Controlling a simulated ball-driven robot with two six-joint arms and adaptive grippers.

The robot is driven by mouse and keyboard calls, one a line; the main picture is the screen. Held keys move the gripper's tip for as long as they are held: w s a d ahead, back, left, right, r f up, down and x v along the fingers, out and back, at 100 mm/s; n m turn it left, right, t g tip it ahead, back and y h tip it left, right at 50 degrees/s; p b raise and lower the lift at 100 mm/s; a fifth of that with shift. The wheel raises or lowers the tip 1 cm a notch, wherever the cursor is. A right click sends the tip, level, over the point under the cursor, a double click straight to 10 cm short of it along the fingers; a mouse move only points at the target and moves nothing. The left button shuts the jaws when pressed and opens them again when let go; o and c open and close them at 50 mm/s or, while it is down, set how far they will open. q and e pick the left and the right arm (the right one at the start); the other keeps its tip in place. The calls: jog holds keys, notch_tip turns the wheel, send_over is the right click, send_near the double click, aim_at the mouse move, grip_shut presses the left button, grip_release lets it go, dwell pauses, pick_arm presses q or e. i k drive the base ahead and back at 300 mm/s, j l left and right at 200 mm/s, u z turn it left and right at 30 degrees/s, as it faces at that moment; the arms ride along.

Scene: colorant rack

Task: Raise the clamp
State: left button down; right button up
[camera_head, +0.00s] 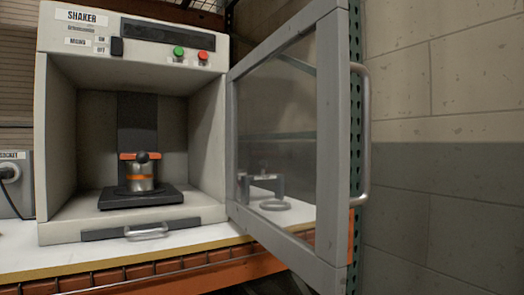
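The clamp (130,156) is an orange bar with a black round knob (143,157) at its front. It sits inside the open grey shaker (54,160), in front of a dark vertical column (137,115). A small metal can (140,170) with an orange band stands upright on the black plate (165,197), directly below the clamp. The clamp appears to rest on the can's top, but I cannot tell whether they touch. Neither of my grippers is in view.
The shaker's windowed door (333,120) stands wide open on the right, with a long handle (365,135). Green (178,51) and red (203,55) buttons sit above the chamber. A drawer-like handle (146,231) is below. A socket box (20,182) stands left.

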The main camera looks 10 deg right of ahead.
aim_at(142, 157)
jog(key=i+l+u, duration=0.15)
jog(key=l+u, duration=0.15)
jog(key=l, duration=0.2)
jog(key=i+l+u, duration=0.1)
jog(key=l+u, duration=0.15)
jog(key=l, duration=0.25)
jog(key=l+u, duration=0.3)
jog(key=l, duration=0.2)
jog(key=i+l+u, duration=0.45)
jog(key=k+l, duration=0.05)
jog(key=k, duration=0.05)
